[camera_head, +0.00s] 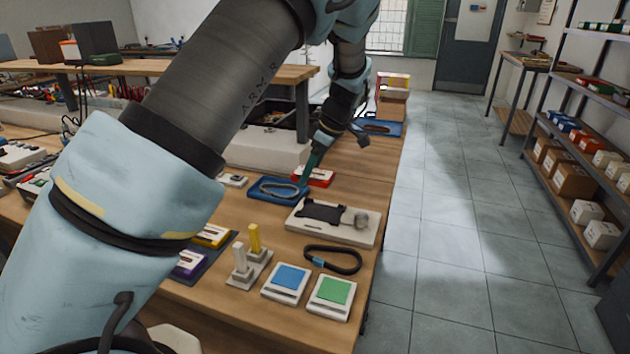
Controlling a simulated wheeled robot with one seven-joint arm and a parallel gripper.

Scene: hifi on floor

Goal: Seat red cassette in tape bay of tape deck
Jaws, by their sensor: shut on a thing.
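The red cassette (320,177), with a pale label, shows beside my gripper's fingertips on the far part of the bench. My gripper (306,181) points down there, shut, with its teal finger at the cassette's left end. The grip itself is small and partly hidden. A pale flat unit (305,228) with a dark area (323,211) in its top and a round grey knob (362,221) lies nearer on the bench; it looks like the tape deck. I cannot make out whether the dark area is the tape bay. The cassette is apart from this unit, beyond it.
A blue tray (258,187) lies left of my gripper. A black cable loop (345,269), a blue-topped block (287,281), a green-topped block (334,293) and a stand with yellow and white pegs (245,270) are nearer. The bench's right edge drops to the tiled floor.

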